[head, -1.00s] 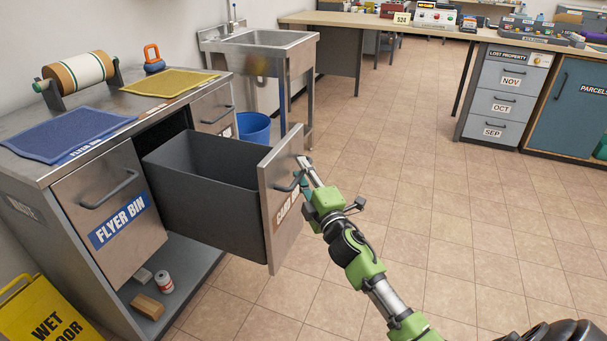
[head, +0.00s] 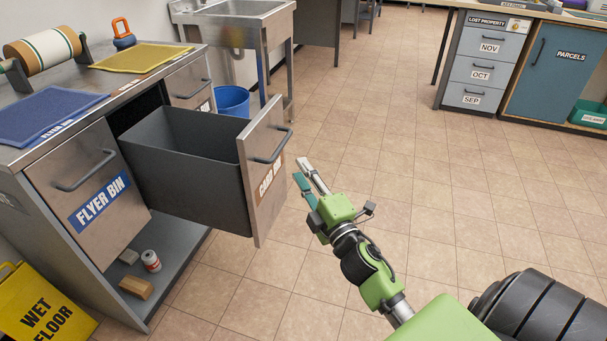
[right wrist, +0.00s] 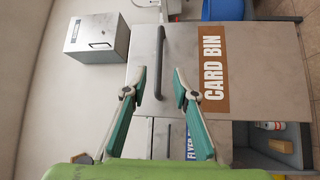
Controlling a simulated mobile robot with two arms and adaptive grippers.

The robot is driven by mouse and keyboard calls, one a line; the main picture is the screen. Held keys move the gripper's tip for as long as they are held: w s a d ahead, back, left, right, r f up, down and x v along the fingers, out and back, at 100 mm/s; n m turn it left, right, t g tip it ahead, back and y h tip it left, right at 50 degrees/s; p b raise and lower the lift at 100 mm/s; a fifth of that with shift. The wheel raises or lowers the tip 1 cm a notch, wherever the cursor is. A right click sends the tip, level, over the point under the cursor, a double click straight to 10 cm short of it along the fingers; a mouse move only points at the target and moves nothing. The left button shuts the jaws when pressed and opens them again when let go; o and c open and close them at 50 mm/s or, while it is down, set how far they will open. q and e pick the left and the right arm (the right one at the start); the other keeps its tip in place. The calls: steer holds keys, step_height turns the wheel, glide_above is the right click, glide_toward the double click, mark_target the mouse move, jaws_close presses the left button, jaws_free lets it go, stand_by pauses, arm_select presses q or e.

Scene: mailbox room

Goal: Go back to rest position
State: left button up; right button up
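My right gripper (head: 308,178) is open and empty over the floor, just right of the pulled-out card bin (head: 190,165). Its fingers also show spread in the right wrist view (right wrist: 160,88). The card bin's dark bar handle (head: 270,152) is apart from the fingertips; in the right wrist view the handle (right wrist: 158,60) shows between and beyond them. The card bin's front panel (head: 262,190) stands well out from the steel bench. My left gripper is not in view.
The flyer bin (head: 85,180) is shut. A yellow wet floor sign (head: 45,310) stands at the lower left. A blue bucket (head: 232,101) and a sink (head: 235,10) are behind the card bin. The tiled floor (head: 400,160) is clear to the right.

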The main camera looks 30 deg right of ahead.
stand_by(0.4)
